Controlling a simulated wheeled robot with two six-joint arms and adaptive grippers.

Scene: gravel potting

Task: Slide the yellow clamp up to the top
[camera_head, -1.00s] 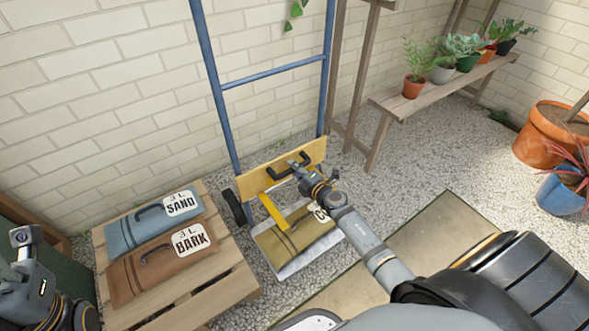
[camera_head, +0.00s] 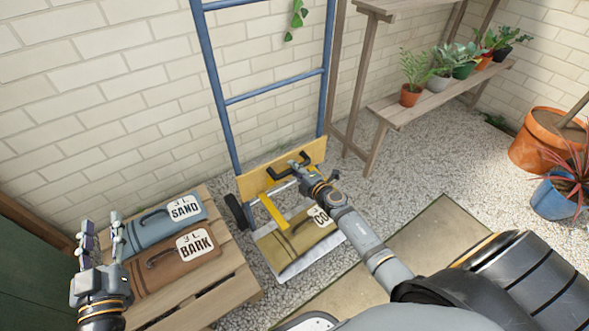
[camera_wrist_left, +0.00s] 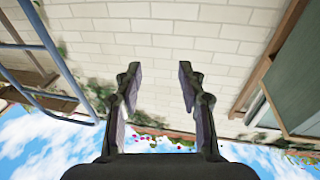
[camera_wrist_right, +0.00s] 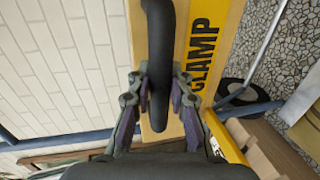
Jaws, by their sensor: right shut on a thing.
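The yellow clamp (camera_head: 257,181) is a wide board with a dark handle, low across the blue hand truck's frame (camera_head: 211,90). In the right wrist view, the clamp board (camera_wrist_right: 207,28) carries the word CLAMP. My right gripper (camera_wrist_right: 157,92) is shut on the clamp's black handle (camera_wrist_right: 160,30); in the head view the gripper (camera_head: 298,167) hides part of it. A tan bag (camera_head: 292,247) lies on the truck's toe plate below the clamp, its label partly hidden by my arm. My left gripper (camera_head: 103,232) is open and empty at the far left; its spread fingers show in the left wrist view (camera_wrist_left: 160,85).
A wooden pallet (camera_head: 238,284) at the left holds a blue SAND bag (camera_head: 150,229) and a brown BARK bag (camera_head: 160,268). A plant bench (camera_head: 395,112) stands right of the truck. The truck's rails above the clamp look clear up to the picture's top.

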